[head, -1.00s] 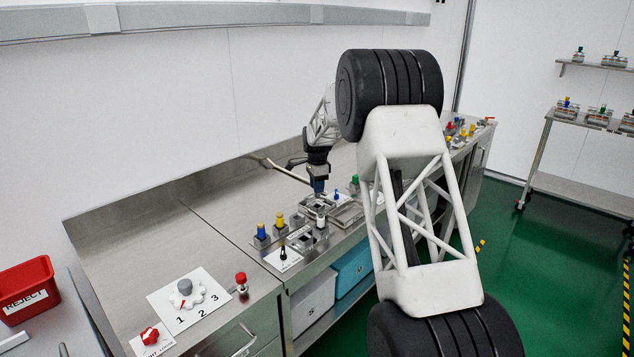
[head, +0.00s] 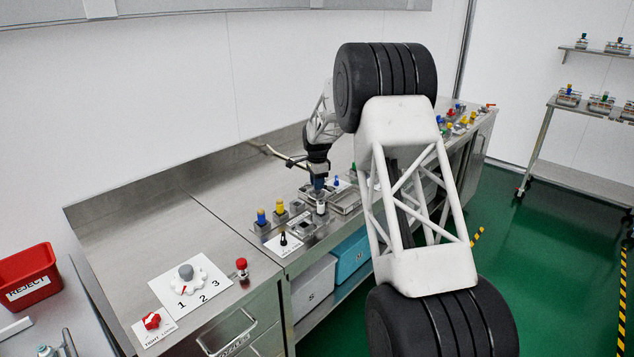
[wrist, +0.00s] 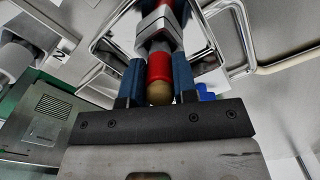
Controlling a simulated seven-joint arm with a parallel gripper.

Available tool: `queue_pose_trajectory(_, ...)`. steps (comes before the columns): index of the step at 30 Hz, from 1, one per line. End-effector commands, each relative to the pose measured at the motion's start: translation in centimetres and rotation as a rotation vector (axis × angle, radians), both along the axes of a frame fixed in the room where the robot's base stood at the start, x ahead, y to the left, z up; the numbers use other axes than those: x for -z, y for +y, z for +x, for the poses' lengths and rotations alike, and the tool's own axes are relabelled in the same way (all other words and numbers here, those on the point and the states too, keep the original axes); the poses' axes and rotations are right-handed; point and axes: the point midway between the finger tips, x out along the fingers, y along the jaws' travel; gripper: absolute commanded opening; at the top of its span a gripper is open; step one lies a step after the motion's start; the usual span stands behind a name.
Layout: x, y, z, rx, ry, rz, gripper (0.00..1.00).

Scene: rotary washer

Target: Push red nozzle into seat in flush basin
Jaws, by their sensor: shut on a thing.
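My gripper (wrist: 158,82) has blue fingers shut on the red nozzle (wrist: 158,66), which has a tan rounded end between the finger bases. A grey metal block surrounds or hides part of the nozzle farther out, and more red shows beyond it. In the head view my gripper (head: 319,188) points down over the bench among small steel fixtures. The nozzle cannot be made out there. A shiny steel basin rim (wrist: 100,42) shows in the wrist view. Whether it is the flush basin, and where the seat lies, I cannot tell.
A blue-capped piece (head: 261,217) and a yellow-capped piece (head: 279,207) stand left of my gripper. A numbered dial (head: 186,275), a red-topped knob (head: 241,265) and a red reject bin (head: 28,275) are nearer. The bench's left stretch is mostly clear.

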Motion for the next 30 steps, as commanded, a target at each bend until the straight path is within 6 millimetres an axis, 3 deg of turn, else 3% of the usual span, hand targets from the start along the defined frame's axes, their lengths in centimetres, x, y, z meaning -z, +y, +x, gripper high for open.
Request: queue_pose_trajectory(30, 0.73, 0.00, -0.01, 0.000, 0.001, 0.000, 0.02)
